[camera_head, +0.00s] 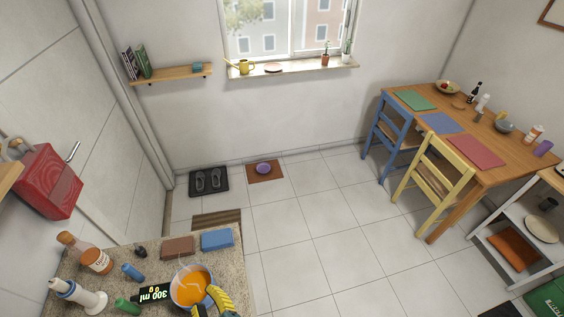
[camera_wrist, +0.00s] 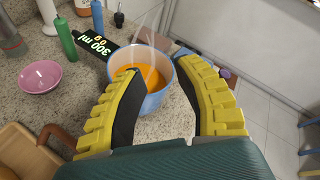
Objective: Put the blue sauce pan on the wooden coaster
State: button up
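The blue sauce pan (camera_head: 206,283) holds orange liquid and stands on the speckled counter at the lower left. In the wrist view its blue wall (camera_wrist: 152,104) shows between my fingers. My gripper (camera_wrist: 160,68) is open, with its yellow and black fingers spread at the near side of the pan. In the head view my gripper (camera_head: 210,302) is at the pan's lower right and partly cut off. Whether the fingers touch the pan is unclear. A brown square (camera_head: 178,247), likely the wooden coaster, lies behind the pan, left of a blue block (camera_head: 216,239).
A black strip reading "300 ml" (camera_head: 153,293) extends left from the pan. A green bottle (camera_head: 127,306), blue bottle (camera_head: 132,272) and amber bottle (camera_head: 88,254) stand to the left. A pink bowl (camera_wrist: 40,79) and wooden board (camera_wrist: 22,150) are on the counter. The counter ends at right.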

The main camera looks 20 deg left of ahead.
jog(key=w+d+r+n+t+h, duration=0.2)
jog(key=w+d+r+n+t, duration=0.35)
jog(key=r, duration=0.65)
jog(key=w+d+r+n+t+h, duration=0.25)
jog(key=w+d+r+n, duration=0.45)
jog(key=r, duration=0.5)
jog(key=s+d+r+n+t+h, duration=0.2)
jog(key=d+r+n+t+h, duration=0.1)
jog(key=d+r, duration=0.6)
jog(key=s+d+r+n+t+h, duration=0.1)
jog(key=d+r+n+t+h, duration=0.2)
jog(key=d+r, duration=0.6)
notch_tip(320, 180, up, 2)
jog(key=shift+s+r+t+h, duration=0.15)
jog(key=shift+s+t+h, duration=0.3)
jog(key=shift+h, duration=0.7)
